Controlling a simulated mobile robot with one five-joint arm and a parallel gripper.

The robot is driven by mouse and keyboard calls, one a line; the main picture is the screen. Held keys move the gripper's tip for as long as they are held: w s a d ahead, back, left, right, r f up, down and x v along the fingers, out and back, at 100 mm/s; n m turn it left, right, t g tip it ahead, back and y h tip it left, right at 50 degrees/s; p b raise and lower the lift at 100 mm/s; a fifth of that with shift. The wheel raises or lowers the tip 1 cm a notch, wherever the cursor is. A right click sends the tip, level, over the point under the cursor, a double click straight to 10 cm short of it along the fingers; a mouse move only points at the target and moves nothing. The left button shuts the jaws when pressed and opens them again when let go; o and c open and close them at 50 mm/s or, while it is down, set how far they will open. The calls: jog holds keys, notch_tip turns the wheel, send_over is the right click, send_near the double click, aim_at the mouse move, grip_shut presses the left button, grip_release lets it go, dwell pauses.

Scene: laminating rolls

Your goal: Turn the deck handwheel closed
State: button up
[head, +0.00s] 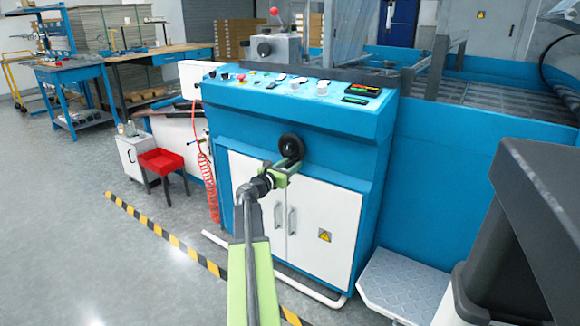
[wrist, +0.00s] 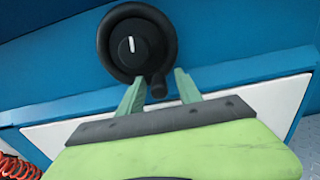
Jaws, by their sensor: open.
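The deck handwheel (head: 291,145) is a black round wheel on the front of the blue machine, above the white cabinet doors. In the wrist view the handwheel (wrist: 137,42) shows a white mark on its hub, close to upright, and a short black handle (wrist: 158,86) at its lower right rim. My gripper (head: 290,165) is at the wheel's lower edge in the head view. In the wrist view my gripper (wrist: 158,88) has its green fingers apart, one on each side of the handle. I cannot tell whether either finger touches it.
A control panel (head: 297,88) with buttons and a red knob tops the blue machine. White doors (head: 325,215) with grey handles lie below the wheel. A red coiled hose (head: 206,180) hangs at left, near a red stool (head: 163,163). A metal step (head: 405,287) stands at lower right.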

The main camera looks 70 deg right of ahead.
grip_shut()
jog(key=shift+w, duration=0.15)
dwell(0.4)
